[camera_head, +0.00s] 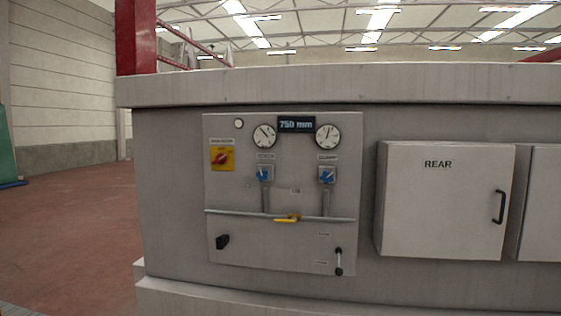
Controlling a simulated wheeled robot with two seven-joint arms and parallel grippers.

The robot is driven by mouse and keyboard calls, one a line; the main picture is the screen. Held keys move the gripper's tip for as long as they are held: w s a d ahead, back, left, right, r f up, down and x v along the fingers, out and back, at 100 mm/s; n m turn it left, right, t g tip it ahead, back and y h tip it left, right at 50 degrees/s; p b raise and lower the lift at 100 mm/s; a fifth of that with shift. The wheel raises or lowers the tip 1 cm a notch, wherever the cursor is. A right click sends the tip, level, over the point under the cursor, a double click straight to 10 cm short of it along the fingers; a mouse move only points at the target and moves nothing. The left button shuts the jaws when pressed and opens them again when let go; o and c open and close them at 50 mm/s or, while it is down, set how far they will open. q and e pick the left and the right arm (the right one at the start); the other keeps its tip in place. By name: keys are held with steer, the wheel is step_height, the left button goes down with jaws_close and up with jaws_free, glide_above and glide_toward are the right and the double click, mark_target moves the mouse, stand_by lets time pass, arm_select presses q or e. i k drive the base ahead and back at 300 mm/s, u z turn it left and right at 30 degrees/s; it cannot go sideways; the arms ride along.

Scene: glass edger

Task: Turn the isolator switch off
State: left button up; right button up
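The isolator switch (222,158) is a red rotary knob on a yellow square plate, at the upper left of the grey control panel (225,248). A small label sits just above it, too small to read surely. The red handle appears tilted, and I cannot tell its on or off marking. Neither of my grippers shows in the head view, and nothing covers the switch.
A REAR door (445,200) is shut at right. Open floor (70,230) lies left.

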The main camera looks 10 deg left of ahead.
mark_target(221, 159)
steer(key=z, duration=0.9)
steer(key=i, duration=1.15)
steer(key=z, duration=0.05)
